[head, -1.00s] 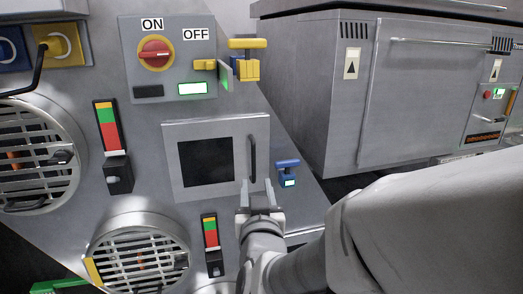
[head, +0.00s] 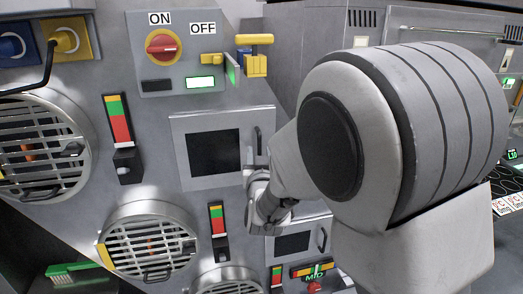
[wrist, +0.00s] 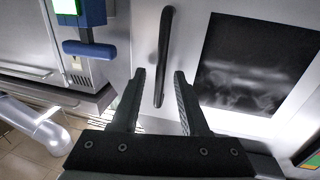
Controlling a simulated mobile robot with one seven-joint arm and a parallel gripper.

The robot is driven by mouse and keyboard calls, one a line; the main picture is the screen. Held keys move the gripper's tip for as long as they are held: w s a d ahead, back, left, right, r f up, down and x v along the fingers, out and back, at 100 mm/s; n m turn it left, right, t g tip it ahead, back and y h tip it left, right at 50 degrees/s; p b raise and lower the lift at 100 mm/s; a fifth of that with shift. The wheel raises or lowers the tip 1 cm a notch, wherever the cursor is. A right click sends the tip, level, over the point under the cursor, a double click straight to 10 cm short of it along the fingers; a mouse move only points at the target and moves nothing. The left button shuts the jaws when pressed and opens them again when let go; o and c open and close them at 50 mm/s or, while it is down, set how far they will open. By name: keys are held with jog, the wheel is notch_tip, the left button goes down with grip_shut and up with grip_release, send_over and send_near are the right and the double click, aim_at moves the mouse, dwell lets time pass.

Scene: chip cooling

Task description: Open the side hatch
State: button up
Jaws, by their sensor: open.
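The hatch (head: 178,160) is a grey metal door with a dark square window. It looks shut. Its black vertical bar handle (head: 258,139) is on its right side in the head view. My gripper (head: 257,172) is at the handle's lower end there, mostly covered by my arm. In the wrist view the handle (wrist: 164,50) runs down between the two fingers of my gripper (wrist: 159,76). The fingers are apart, one on each side of the handle's lower part, with gaps showing. The dark window (wrist: 255,62) is right of the handle.
A blue lever (wrist: 88,50) with a green display is left of the handle in the wrist view. A smaller windowed door (head: 293,244) is below the hatch. The ON/OFF panel (head: 143,75) with its red knob is above. Round grilles (head: 150,245) are lower left.

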grip_shut()
dwell(1.4)
